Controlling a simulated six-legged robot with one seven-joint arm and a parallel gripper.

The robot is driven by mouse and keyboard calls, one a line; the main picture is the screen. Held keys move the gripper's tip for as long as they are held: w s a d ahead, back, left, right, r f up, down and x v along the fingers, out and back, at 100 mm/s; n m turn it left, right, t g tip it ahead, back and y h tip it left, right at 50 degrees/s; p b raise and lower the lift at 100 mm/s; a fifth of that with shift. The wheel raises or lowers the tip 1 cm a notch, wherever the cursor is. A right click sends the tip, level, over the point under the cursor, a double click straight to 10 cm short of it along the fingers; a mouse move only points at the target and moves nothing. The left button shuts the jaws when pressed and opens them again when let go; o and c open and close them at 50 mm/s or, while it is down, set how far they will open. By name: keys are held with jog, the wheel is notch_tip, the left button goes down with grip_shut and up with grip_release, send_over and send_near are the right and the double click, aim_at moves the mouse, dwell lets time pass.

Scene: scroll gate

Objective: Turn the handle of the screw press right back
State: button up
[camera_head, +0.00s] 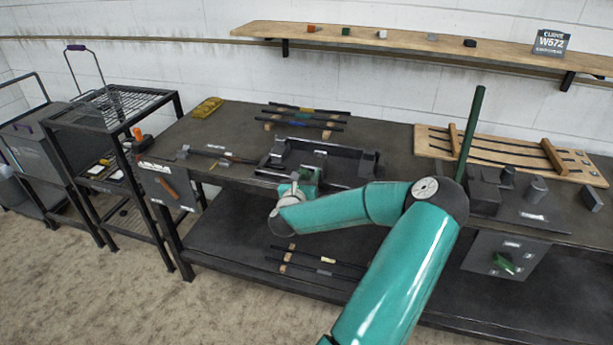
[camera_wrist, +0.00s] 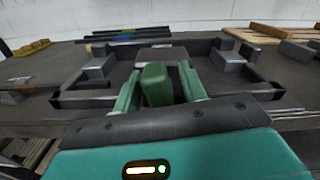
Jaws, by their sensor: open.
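My gripper (camera_head: 305,182) is at the front edge of the bench, by a dark open-framed fixture (camera_head: 366,166) that may be the screw press. In the wrist view my gripper's two green fingers are apart. A green upright block (camera_wrist: 156,85) stands between them, with gaps showing on both sides. It looks like the handle, but I cannot tell for sure or see how it joins the fixture. In the wrist view the fixture's dark frame (camera_wrist: 262,91) spreads beyond the fingers. In the head view my wrist hides much of the handle area.
A tall green lever (camera_head: 470,130) rises from a dark block at the right, close to my elbow. A green knob (camera_head: 503,262) sits on the front panel below. Rods on wooden rests (camera_head: 325,132) lie behind the fixture. A wire rack (camera_head: 110,105) stands left.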

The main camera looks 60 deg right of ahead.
jog(key=shift+c, duration=0.4)
grip_shut()
jog(key=shift+n, duration=0.3)
